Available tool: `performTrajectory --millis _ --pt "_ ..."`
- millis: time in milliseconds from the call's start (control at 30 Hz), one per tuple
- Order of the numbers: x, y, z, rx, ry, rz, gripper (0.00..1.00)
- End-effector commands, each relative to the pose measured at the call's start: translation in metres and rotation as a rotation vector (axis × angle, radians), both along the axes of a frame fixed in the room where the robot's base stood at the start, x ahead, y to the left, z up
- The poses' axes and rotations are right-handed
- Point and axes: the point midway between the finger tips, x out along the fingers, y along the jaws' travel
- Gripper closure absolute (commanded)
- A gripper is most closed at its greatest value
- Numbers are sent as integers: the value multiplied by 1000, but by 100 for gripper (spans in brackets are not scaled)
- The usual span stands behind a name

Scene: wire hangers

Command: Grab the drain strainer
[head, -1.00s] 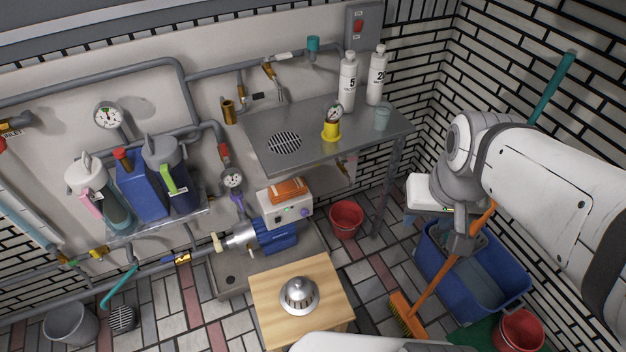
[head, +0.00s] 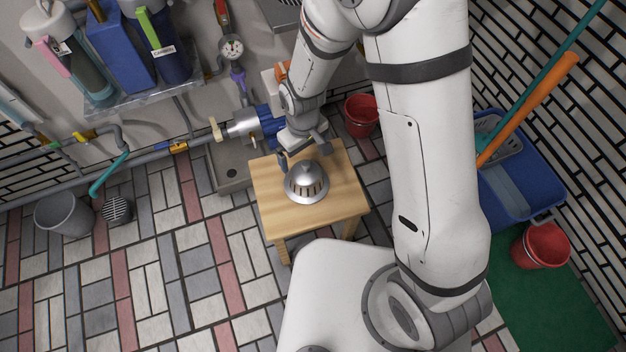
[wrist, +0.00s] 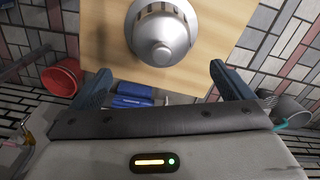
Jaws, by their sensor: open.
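The drain strainer (head: 307,183) is a silver dome with slots around its side and a knob on top. It stands upright on a small wooden table (head: 272,208). My gripper (head: 303,156) is open and empty, over the far side of the table just behind the strainer. In the wrist view the strainer (wrist: 161,35) is ahead of my gripper (wrist: 161,82), roughly centred between the two spread fingers and beyond their tips. I see no contact between the fingers and the strainer. Part of the strainer is cut off by the wrist view's top edge.
A blue pump (head: 262,122) and a red bucket (head: 361,116) stand behind the table. A shelf with jugs (head: 130,88) is at the upper left. A blue tub (head: 520,190) stands at the right. The tiled floor left of the table is mostly open.

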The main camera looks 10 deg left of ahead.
Motion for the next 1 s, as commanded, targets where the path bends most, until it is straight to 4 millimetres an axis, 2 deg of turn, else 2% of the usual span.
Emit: performTrajectory --millis 33,433,700,933,1000 --pt "-2 3 -11 -2 3 12 0" --pt "-5 1 -50 -4 6 19 0" --pt "-7 -4 -88 -4 6 20 0" --pt "-6 -4 -89 -3 4 20 0" --pt "-6 -4 -89 -3 4 20 4"
